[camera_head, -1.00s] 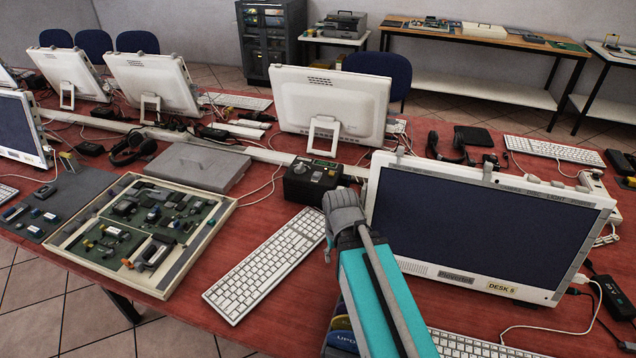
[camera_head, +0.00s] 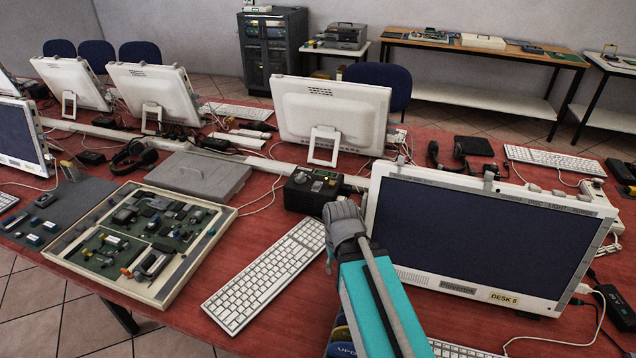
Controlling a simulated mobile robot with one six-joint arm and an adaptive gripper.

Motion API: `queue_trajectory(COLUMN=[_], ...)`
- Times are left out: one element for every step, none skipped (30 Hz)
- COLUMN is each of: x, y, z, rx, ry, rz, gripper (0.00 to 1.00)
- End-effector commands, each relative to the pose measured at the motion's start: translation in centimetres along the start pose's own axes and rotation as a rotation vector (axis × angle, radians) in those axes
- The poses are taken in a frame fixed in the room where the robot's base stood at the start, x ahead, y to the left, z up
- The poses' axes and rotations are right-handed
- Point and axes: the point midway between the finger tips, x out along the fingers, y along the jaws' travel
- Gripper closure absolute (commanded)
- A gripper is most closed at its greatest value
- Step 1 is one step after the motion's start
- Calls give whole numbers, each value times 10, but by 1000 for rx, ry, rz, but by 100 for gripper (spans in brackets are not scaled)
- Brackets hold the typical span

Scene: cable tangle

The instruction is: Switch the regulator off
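The desk 5 monitor (camera_head: 480,245) stands close to the right of my arm. A white keyboard (camera_head: 265,275) lies to the left, beyond it a tray of circuit parts (camera_head: 222,222) and a flat grey case (camera_head: 200,174). Cables run behind the box.

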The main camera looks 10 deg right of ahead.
Motion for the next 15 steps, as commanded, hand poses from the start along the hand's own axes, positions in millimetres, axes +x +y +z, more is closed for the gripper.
queue_trajectory(x=[-1, -2, -3, -4, -5, -8, -10, -12, -15, -18, -21, -26, -30, -33, -39], y=[0, 0, 0, 0, 0, 0, 0, 0, 0, 0, 0, 0, 0, 0, 0], z=[-1, -1, -3, -4, -5, -8, -10, -12, -16, -19, -22, -28, -32, -36, -42], rx=[1, 2, 4, 6, 8, 11, 14, 18, 24, 29, 35, 44, 51, 58, 68], ry=[0, -1, -1, -1, -2, -3, -4, -5, -7, -8, -9, -12, -13, -15, -18], rz=[0, 0, -1, -1, -1, -2, -2, -3, -4, -4, -5, -6, -7, -8, -10], gripper=[70, 75, 83, 88, 94, 100, 100, 100, 100, 100, 100, 100, 100, 100, 100])
